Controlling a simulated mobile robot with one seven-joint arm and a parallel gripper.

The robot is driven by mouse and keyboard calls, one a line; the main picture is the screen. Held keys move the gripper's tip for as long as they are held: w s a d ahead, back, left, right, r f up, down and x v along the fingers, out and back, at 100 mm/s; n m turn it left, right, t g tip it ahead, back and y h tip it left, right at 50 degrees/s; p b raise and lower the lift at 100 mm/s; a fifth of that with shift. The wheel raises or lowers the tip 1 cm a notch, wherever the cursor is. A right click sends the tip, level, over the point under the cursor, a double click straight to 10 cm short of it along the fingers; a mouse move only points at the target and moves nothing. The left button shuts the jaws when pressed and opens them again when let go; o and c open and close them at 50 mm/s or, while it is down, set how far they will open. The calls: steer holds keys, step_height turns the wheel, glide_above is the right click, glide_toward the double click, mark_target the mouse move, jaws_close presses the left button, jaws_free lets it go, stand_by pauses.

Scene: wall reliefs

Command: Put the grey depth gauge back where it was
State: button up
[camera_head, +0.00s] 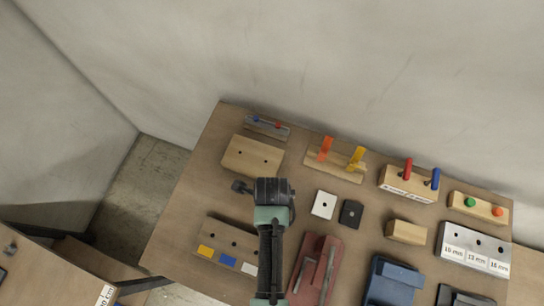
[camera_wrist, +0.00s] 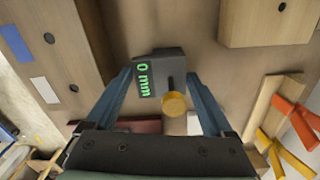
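The grey depth gauge (camera_wrist: 160,68) is a dark grey box with a green "0 mm" display and a round brass-coloured part. My gripper (camera_wrist: 160,80) has its two blue fingers at the gauge's sides and looks shut on it. In the head view my gripper (camera_head: 256,188) is over the table's left half, and a small dark shape at its left end may be the gauge. A wooden block with three holes (camera_head: 229,241) has yellow, blue and white labels. A two-hole wooden block (camera_head: 252,156) lies behind my gripper. The gauge's underside is hidden.
On the table (camera_head: 184,225) are an orange-and-yellow-handled stand (camera_head: 335,165), white (camera_head: 324,205) and black (camera_head: 351,214) plates, a red-brown fixture (camera_head: 314,270), a blue fixture (camera_head: 391,284) and a metal millimetre-labelled block (camera_head: 473,249). A wall closes the back. The left table edge is clear.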

steer(key=shift+o, duration=0.7)
steer(key=shift+r, duration=0.15)
